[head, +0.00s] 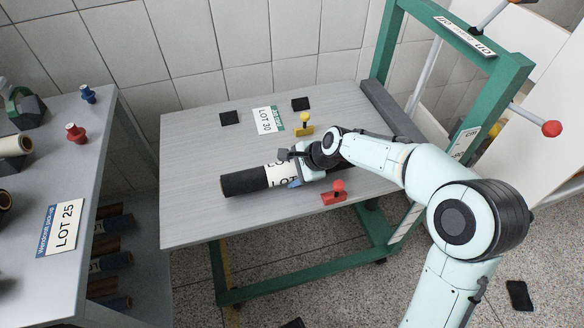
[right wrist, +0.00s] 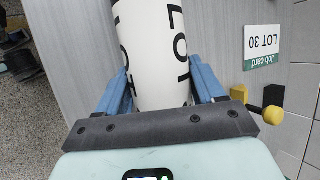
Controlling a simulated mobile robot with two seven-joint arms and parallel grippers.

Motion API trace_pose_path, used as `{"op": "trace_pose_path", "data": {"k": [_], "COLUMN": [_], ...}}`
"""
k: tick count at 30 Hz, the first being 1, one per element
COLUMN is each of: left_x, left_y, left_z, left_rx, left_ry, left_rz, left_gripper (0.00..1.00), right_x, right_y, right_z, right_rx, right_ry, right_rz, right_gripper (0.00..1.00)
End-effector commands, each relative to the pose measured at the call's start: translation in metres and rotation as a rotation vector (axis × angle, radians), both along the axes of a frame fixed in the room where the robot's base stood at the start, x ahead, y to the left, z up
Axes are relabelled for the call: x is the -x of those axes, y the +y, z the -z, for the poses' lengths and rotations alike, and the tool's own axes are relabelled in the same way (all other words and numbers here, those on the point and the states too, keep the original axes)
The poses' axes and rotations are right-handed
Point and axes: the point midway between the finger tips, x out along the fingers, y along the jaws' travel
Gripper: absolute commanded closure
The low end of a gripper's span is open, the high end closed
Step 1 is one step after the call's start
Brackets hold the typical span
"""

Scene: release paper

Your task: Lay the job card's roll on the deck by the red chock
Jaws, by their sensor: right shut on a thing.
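The job card (head: 266,120) lies on the grey deck (head: 195,140) and reads LOT 30; it also shows in the right wrist view (right wrist: 262,45). The roll (head: 243,183) is black with a white band marked LOT; its number is hidden. My right gripper (head: 292,178) is shut around the white band, its blue fingers on both sides in the right wrist view (right wrist: 163,92). The roll is level, at or just above the deck; I cannot tell if it touches. The red chock (head: 334,194) is at the near edge, right of the gripper. My left gripper is out of view.
A yellow chock (head: 304,128) stands beyond the gripper, with two black pads (head: 229,118) beside the card. A green frame (head: 381,60) with a red-knobbed lever (head: 551,129) rises at the right. A side table (head: 75,150) with a LOT 25 card stands left. The deck's left part is clear.

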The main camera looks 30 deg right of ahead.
Motion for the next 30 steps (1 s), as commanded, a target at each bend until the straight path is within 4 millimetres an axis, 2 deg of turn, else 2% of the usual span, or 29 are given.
{"op": "trace_pose_path", "data": {"k": [1, 3, 30], "left_x": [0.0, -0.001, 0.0], "left_y": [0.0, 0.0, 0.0], "left_z": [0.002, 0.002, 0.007], "left_rx": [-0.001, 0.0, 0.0], "left_ry": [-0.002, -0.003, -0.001], "left_rz": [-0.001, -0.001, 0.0], "left_gripper": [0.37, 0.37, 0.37], "right_x": [0.001, 0.001, 0.003], "right_y": [0.0, 0.0, -0.002], "right_z": [0.008, 0.01, 0.022], "right_rx": [-0.001, -0.001, 0.002], "right_ry": [0.007, 0.009, 0.019], "right_rz": [-0.001, -0.001, -0.001], "right_gripper": [0.78, 0.78, 0.78]}}
